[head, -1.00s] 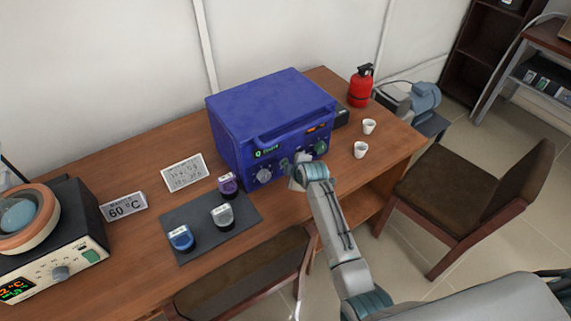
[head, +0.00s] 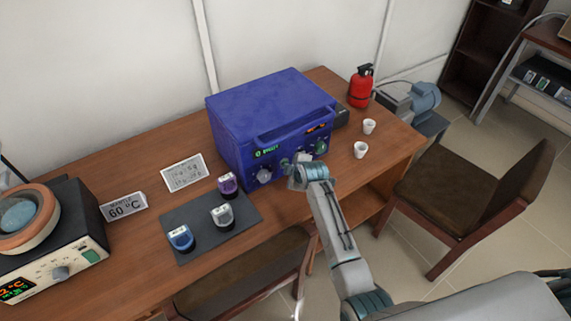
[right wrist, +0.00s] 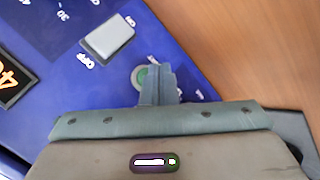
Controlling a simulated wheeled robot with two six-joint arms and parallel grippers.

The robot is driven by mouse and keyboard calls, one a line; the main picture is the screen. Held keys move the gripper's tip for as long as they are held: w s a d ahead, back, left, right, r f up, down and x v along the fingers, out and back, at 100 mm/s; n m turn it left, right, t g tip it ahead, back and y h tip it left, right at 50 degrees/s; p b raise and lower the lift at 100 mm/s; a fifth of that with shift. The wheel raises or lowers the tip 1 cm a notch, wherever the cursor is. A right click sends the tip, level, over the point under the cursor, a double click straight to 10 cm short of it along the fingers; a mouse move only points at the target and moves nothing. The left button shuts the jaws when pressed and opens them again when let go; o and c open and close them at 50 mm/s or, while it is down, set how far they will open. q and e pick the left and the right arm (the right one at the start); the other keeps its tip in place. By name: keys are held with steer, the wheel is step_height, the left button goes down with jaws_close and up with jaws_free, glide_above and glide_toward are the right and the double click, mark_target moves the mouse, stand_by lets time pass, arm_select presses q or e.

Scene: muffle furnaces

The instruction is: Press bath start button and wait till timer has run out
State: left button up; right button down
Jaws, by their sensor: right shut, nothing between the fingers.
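The bath is a blue box (head: 270,100) on the wooden table, with knobs and displays on its front panel. Its green display (head: 266,153) and orange display (head: 318,128) are lit; the characters are too small to read surely. My right gripper (head: 290,164) is at the front panel, between the knobs. A grey switch (right wrist: 108,39) with on and off marks is nearby. My left gripper is not in view.
A dark mat (head: 195,247) with several small labelled jars lies left of the bath. A heating mantle (head: 60,240) stands at far left. Two white cups (head: 361,149) and a red extinguisher (head: 361,86) are to the right. A chair (head: 450,195) stands beside the table.

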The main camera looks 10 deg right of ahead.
steer(key=shift+w, duration=0.1)
stand_by(0.3)
steer(key=shift+w+a, duration=0.15)
steer(key=shift+w, duration=0.15)
steer(key=shift+w+a, duration=0.2)
steer(key=shift+w, duration=0.25)
stand_by(0.7)
steer(key=shift+s+r, duration=0.1)
steer(key=shift+s+d+p, duration=0.25)
steer(key=shift+s+p, duration=0.3)
steer(key=shift+p, duration=0.15)
steer(key=shift+s, duration=0.2)
steer(key=shift+d, duration=0.1)
